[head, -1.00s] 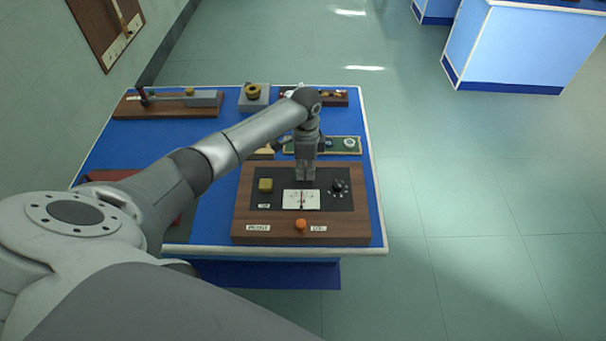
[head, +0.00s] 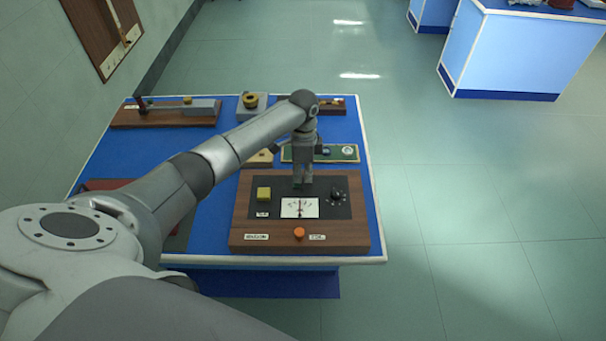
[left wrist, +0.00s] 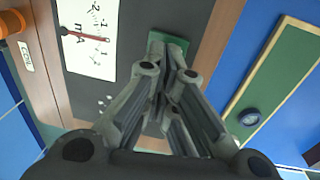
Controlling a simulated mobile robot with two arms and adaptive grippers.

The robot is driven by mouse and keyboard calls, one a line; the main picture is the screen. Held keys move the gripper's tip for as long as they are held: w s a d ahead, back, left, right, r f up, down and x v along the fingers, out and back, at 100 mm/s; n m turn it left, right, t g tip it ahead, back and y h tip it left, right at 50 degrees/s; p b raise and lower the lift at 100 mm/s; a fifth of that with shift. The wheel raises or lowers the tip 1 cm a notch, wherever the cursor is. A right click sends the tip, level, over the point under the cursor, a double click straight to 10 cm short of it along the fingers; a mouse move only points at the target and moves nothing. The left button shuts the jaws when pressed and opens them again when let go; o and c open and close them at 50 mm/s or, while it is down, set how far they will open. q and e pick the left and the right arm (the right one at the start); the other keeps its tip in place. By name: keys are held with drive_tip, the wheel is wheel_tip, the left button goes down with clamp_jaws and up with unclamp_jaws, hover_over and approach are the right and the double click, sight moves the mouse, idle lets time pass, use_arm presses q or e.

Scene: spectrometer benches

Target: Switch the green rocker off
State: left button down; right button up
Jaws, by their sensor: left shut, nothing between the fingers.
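The green rocker (left wrist: 172,44) shows in the left wrist view on the dark panel, beside the meter. It is partly covered by my fingers, so its tilt cannot be told. In the head view it is hidden behind my left gripper. My left gripper (head: 302,186) is shut and empty, pointing down over the upper middle of the dark panel (head: 339,211). In the left wrist view its fingertips (left wrist: 168,72) overlap the rocker's edge; contact cannot be told. My right gripper is not in view.
The wooden board (head: 345,241) also bears a yellow block (head: 264,194), a white meter (head: 299,208), a black knob (head: 337,194) and an orange knob (head: 299,233). A green strip (head: 345,153) lies behind it. Other devices stand farther back on the blue bench (head: 217,151).

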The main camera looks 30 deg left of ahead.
use_arm(q)
drive_tip(key=shift+r+p, duration=0.65)
drive_tip(key=shift+r, duration=0.05)
drive_tip(key=r+p, duration=0.3)
drive_tip(key=p, duration=0.1)
drive_tip(key=shift+s+d+r, duration=0.15)
drive_tip(key=shift+s, duration=0.1)
drive_tip(key=shift+r+b, duration=0.3)
drive_tip(key=shift+b, duration=0.3)
wheel_tip(320, 180, up, 9)
drive_tip(key=s+b, duration=0.1)
drive_tip(key=shift+d+f+b, duration=0.2)
drive_tip(key=shift+d+b, duration=0.1)
drive_tip(key=shift+b, duration=0.05)
drive_tip(key=shift+s+d+f, duration=0.1)
drive_tip(key=shift+s, duration=0.05)
